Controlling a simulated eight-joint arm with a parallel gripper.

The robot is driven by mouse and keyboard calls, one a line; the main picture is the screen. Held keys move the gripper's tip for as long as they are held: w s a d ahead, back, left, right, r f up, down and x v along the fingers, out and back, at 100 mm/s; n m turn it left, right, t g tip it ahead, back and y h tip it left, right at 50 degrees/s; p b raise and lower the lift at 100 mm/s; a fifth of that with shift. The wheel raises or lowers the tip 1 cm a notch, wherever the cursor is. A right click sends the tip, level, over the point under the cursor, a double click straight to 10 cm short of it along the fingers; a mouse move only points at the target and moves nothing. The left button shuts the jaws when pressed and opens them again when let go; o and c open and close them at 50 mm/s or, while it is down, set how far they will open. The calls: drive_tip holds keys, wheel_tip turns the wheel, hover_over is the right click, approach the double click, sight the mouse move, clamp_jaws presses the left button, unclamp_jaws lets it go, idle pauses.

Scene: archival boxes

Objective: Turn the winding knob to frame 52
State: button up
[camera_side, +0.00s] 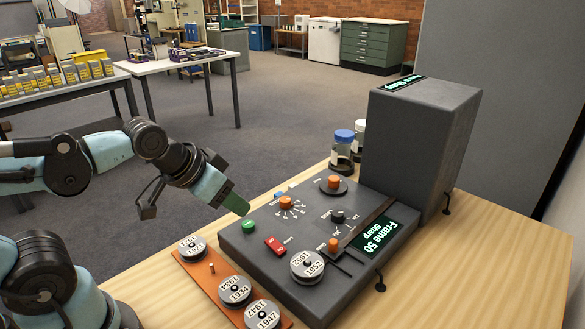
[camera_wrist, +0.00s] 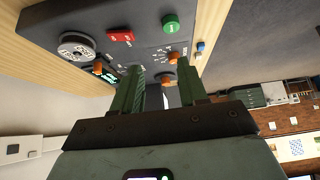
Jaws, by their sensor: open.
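A dark grey reader (camera_side: 262,262) has a slanted control panel with a display (camera_side: 372,240) reading "Frame 50 Sharp". Its orange knobs are one with scale marks (camera_side: 286,202), one on a dark disc (camera_side: 334,182) and one beside the slot (camera_side: 333,244); a black knob (camera_side: 338,215) sits between them. The labels are too small to tell which is the winding knob. My gripper (camera_side: 234,201) is open and empty, left of the panel and above its edge, apart from every knob. The scale-marked knob also shows in the wrist view (camera_wrist: 171,55), beyond my green fingers (camera_wrist: 163,88).
A green button (camera_side: 249,226), a red switch (camera_side: 275,244) and a reel marked 1952 (camera_side: 307,266) are on the panel. An orange tray (camera_side: 213,272) of labelled reels lies at left. A tall grey housing (camera_side: 415,140) and lidded jars (camera_side: 343,150) stand behind.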

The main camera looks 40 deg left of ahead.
drive_tip(key=shift+o, duration=1.3)
drive_tip(key=shift+w+r, duration=0.1)
drive_tip(key=shift+w, duration=0.05)
drive_tip(key=w+r+n+g, duration=0.1)
drive_tip(key=w+r, duration=0.2)
drive_tip(key=w, duration=0.2)
drive_tip(key=w+r+n, duration=0.1)
drive_tip(key=w+r, duration=0.2)
drive_tip(key=w, duration=0.3)
drive_tip(key=n+g+y, duration=0.2)
drive_tip(key=n, duration=0.1)
approach(334, 178)
drive_tip(key=x, duration=0.8)
drive_tip(key=shift+w+f, duration=0.1)
drive_tip(key=shift+f, duration=0.15)
drive_tip(key=shift+m, duration=0.3)
drive_tip(key=c, duration=1)
drive_tip(key=shift+c, duration=0.2)
